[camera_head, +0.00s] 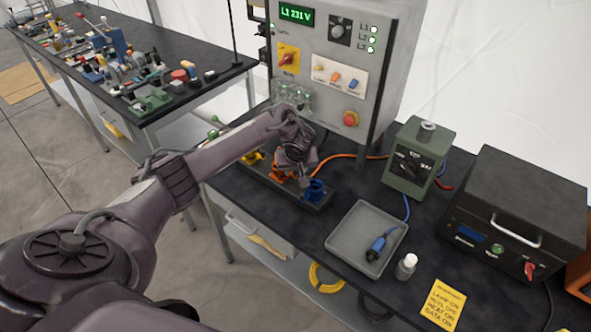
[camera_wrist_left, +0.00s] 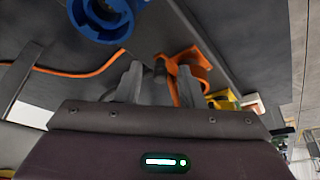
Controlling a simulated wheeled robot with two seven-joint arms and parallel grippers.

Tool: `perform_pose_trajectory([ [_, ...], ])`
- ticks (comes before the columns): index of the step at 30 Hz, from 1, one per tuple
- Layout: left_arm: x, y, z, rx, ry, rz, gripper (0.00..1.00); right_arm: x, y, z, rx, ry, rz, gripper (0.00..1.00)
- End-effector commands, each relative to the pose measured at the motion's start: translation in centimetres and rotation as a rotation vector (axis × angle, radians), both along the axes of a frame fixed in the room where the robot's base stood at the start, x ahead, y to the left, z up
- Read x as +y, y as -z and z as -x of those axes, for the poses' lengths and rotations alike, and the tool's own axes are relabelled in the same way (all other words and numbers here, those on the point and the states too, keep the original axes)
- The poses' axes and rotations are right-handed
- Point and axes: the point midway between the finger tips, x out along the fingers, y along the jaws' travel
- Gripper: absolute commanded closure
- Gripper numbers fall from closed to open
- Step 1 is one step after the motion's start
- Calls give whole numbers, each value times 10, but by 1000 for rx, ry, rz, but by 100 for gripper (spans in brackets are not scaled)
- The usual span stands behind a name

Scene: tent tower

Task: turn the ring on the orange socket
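The orange socket (camera_head: 277,173) sits on a dark strip on the bench, between a yellow socket (camera_head: 254,157) and a blue socket (camera_head: 315,190). My left gripper (camera_head: 304,183) is over the strip, close to the orange socket and partly covering it in the head view. In the left wrist view the two fingers (camera_wrist_left: 160,78) stand apart, with the orange socket (camera_wrist_left: 196,66) beside and beyond the right finger. A small dark stub shows between the fingertips; I cannot tell whether they touch it. The blue socket (camera_wrist_left: 100,16) is at the upper left there. My right gripper is out of view.
An orange cable (camera_head: 345,157) runs behind the sockets. The control panel (camera_head: 335,75) stands behind. A green box (camera_head: 418,160), a grey tray (camera_head: 345,235) with a blue connector (camera_head: 377,248), and a white bottle (camera_head: 405,267) are to the right.

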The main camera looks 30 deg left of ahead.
Motion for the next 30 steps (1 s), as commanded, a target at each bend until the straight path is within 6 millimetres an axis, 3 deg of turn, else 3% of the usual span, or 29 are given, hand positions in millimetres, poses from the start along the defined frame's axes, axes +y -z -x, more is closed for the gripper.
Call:
perform_pose_trajectory([
  [5, 0, 0, 0, 0, 0, 0, 66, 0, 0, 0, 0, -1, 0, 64],
  [13, 0, 0, 0, 0, 0, 0, 100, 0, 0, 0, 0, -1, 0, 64],
  [23, 1, -1, 3, 1, 28, 0, 100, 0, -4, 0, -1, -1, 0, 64],
  [30, 3, -2, 12, 3, 152, 0, 100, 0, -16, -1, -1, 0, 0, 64],
])
